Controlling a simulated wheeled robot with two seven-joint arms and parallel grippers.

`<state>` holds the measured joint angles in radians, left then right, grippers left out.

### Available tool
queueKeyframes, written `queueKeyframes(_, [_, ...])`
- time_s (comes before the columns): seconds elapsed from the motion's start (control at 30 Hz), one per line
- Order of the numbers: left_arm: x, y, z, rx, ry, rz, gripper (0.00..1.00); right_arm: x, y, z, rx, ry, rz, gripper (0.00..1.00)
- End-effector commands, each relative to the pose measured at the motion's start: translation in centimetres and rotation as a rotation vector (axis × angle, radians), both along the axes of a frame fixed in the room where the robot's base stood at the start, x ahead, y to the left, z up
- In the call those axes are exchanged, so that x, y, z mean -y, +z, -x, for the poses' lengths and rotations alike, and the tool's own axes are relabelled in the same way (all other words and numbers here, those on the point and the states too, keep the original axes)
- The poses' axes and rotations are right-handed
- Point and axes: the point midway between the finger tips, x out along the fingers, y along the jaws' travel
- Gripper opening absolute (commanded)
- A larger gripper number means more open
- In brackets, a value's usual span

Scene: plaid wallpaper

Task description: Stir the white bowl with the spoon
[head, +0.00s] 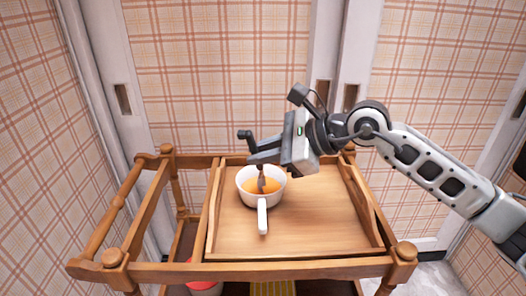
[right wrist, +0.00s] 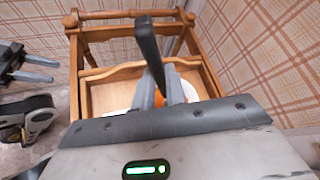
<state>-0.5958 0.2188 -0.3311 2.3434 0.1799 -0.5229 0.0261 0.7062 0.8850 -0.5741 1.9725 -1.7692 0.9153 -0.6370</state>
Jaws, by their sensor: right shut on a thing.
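The white bowl (head: 244,187), with a white handle (head: 263,216) toward the front, stands upright on the wooden tray and holds orange liquid. My right gripper (head: 262,155) is above the bowl, shut on the dark spoon (head: 262,180). The spoon's lower end is down in the liquid, so its tip is hidden. In the right wrist view a dark handle (right wrist: 149,45) rises from between the fingers, and part of the bowl (right wrist: 190,91) shows behind them. My left gripper (right wrist: 35,70) seems to show at that view's left edge; its jaw opening is unclear.
The wooden tray (head: 310,220) has raised sides and sits on a wooden trolley (head: 250,271) with rails and knobbed posts. The tray's right part is clear. A red and white item (head: 205,287) and a yellow item (head: 272,288) are on the level below. Plaid walls stand close behind.

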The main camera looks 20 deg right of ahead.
Motion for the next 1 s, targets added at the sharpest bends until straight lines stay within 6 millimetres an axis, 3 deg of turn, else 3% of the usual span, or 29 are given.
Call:
queueKeyframes(0.6, [0.0,3.7,0.0,0.004,-0.001,0.002,0.39,-1.4,5.0,1.3,0.003,0.001,0.001,0.00])
queueKeyframes(1.0, [0.0,3.9,0.0,0.003,-0.002,0.001,0.39,-1.7,5.5,1.6,0.001,0.000,0.001,0.00])
